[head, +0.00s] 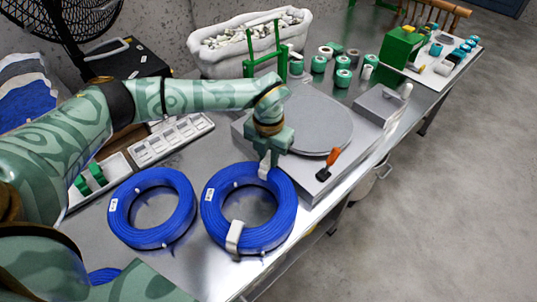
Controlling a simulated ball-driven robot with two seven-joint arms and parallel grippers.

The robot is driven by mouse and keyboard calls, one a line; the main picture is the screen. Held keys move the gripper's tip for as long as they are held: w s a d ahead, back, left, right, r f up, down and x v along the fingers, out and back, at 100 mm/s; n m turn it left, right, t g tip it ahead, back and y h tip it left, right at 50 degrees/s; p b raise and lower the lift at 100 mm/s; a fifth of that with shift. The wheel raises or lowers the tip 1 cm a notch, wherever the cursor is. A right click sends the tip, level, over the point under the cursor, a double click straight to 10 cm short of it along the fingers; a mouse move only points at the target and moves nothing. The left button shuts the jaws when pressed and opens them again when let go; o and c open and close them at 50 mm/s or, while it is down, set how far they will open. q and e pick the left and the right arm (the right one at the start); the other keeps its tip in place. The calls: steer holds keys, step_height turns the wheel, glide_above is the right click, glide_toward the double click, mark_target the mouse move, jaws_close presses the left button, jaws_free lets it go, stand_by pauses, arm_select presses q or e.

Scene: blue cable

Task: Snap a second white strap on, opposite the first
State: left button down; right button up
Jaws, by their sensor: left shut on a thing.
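Two blue cable coils lie flat on the metal table. The right coil (212,222) has a white strap (234,237) around its front edge. My left gripper (267,166) points down at the back right edge of this coil, roughly across the ring from that strap. It is shut on a small white piece, apparently the second strap (264,170), which is at the coil; I cannot tell whether it is closed around the cable. The left coil (124,225) shows a small white label and no wide strap. My right gripper is not in view.
A grey turntable (318,120) stands behind the right coil, with an orange-handled tool (329,160) on its base. A compartment tray (172,140) lies behind the left coil. A white bin (225,65) and several green rolls (343,77) stand farther back.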

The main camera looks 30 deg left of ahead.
mark_target(269, 158)
arm_select(q)
steer(key=shift+f, duration=0.4)
stand_by(0.8)
steer(key=c, duration=1)
jaws_free()
steer(key=shift+c, duration=0.2)
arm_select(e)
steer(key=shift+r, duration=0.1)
arm_select(q)
step_height(269, 158, up, 7)
steer(key=p, duration=0.6)
steer(key=shift+r, duration=0.1)
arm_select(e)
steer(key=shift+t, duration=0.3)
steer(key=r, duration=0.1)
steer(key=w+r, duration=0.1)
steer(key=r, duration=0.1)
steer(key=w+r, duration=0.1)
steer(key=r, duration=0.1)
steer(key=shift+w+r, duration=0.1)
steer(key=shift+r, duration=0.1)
